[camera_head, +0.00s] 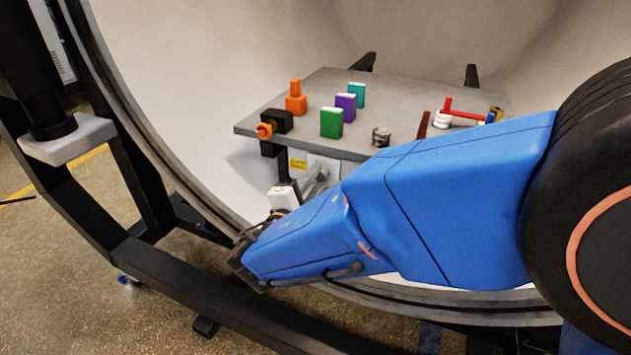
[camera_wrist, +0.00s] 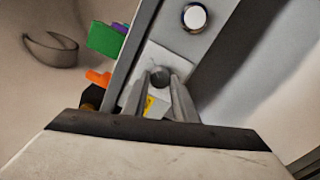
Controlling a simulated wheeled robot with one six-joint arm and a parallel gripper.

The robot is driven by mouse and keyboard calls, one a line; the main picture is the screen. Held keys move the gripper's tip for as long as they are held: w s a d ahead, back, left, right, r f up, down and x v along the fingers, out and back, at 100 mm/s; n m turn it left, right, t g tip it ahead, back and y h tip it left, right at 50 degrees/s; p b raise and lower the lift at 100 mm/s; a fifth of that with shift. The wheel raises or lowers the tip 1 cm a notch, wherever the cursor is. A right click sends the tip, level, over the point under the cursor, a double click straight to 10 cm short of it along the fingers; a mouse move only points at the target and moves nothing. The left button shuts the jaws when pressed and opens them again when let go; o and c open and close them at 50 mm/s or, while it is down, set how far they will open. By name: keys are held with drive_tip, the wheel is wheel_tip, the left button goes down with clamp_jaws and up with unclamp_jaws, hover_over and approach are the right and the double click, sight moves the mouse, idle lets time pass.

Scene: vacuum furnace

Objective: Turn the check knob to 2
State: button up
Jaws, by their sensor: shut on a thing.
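The check knob (camera_wrist: 159,77) is a small dark round knob on a pale plate (camera_wrist: 155,58) with a yellow label. My gripper (camera_wrist: 160,80) is shut on it, with one finger on either side. In the head view my gripper (camera_head: 319,174) reaches the front panel (camera_head: 325,161) below the table edge, near the yellow label (camera_head: 298,162). My blue arm covers part of the panel there, and I cannot make out the knob in that view. The number the knob points to cannot be read.
The grey table (camera_head: 385,88) stands inside the round white chamber. It holds a green block (camera_head: 331,123), a purple block (camera_head: 345,106), a teal block (camera_head: 357,94), an orange piece (camera_head: 296,104) and a red-handled valve (camera_head: 460,114). A black-and-orange fixture (camera_head: 277,121) sits at the left corner.

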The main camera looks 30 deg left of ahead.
idle(0.3)
drive_tip(key=o, duration=1)
drive_tip(key=shift+o, duration=0.2)
drive_tip(key=s+d, duration=0.2)
drive_tip(key=s, duration=1.5)
drive_tip(key=shift+s, duration=0.2)
